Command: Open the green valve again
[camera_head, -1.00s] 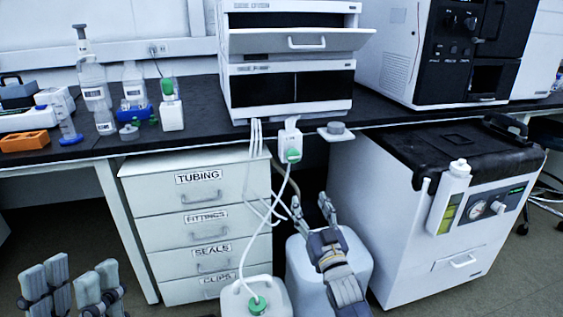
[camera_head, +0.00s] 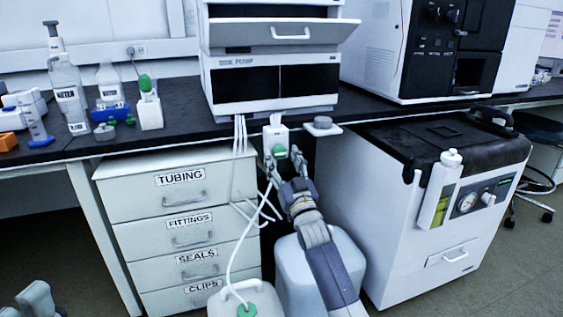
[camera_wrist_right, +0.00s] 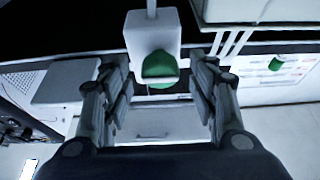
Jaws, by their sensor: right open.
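The green valve (camera_head: 279,151) sits on the front of a small white block (camera_head: 275,135) below the instrument stack, at the bench's front edge. In the right wrist view the green valve (camera_wrist_right: 160,66) is between and slightly beyond my fingertips, with its white block (camera_wrist_right: 152,36) behind it. My right gripper (camera_head: 283,161) is open at the valve, one finger on each side; gaps show on both sides in the right wrist view (camera_wrist_right: 158,85). I cannot tell whether either finger touches it in the head view. Only part of my left gripper (camera_head: 36,300) shows at the lower left corner.
A small shelf with a grey puck (camera_head: 322,122) is right of the valve. White tubes (camera_head: 240,160) hang on its left, before the drawer cabinet (camera_head: 180,207). A white jug with a green cap (camera_head: 246,310) stands below. A white machine (camera_head: 365,190) is at right.

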